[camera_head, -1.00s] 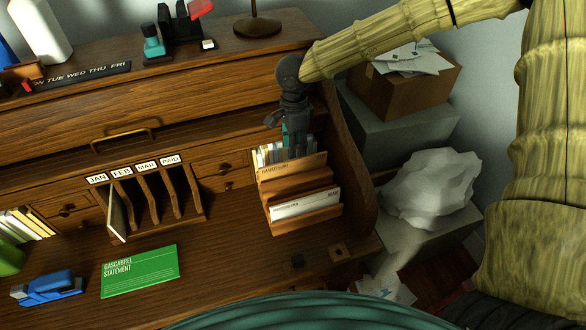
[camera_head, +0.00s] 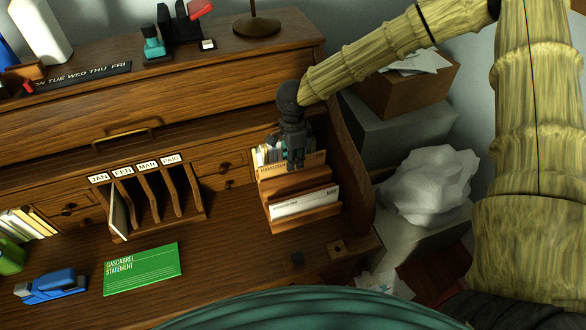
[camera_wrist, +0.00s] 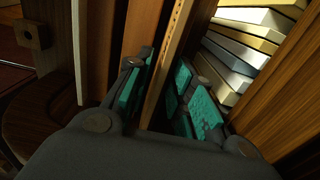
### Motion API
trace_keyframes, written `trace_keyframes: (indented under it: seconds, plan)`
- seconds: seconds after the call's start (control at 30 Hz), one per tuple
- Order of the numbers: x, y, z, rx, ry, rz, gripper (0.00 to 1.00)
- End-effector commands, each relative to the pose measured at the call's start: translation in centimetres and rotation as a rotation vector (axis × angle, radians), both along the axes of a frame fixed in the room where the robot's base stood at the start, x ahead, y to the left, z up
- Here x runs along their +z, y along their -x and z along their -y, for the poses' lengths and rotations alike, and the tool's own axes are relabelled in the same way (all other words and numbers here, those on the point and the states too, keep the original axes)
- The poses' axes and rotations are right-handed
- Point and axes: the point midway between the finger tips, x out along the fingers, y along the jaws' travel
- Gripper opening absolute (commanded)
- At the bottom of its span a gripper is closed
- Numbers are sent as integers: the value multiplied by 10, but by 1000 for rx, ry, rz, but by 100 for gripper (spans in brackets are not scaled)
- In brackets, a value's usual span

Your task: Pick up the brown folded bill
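The brown folded bill (camera_head: 314,161) stands upright in the back slot of the wooden letter rack on the desk. Its tan upper edge also shows in the wrist view (camera_wrist: 178,50). My gripper (camera_head: 295,165) reaches down into the rack at this bill. In the wrist view my gripper's teal-padded fingers (camera_wrist: 157,92) stand on either side of the tan edge. The fingers are apart and look open, with the bill between them. Whether either pad touches it is hard to tell.
A white envelope (camera_head: 305,202) is in the rack's front slot. The desk's curved side wall (camera_head: 352,180) rises close on the right.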

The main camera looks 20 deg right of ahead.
Motion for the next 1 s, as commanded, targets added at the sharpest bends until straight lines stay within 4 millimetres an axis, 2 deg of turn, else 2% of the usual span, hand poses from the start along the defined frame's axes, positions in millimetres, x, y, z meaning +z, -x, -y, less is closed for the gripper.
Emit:
trace_keyframes:
  seconds: [0.03,0.1,0.67,1.0]
  plan:
    - [0,0,0,0,0,0,8]
    - [0,0,0,0,0,0,0]
    - [5,3,0,0,-1,1,0]
    - [57,3,0,0,-1,3,0]
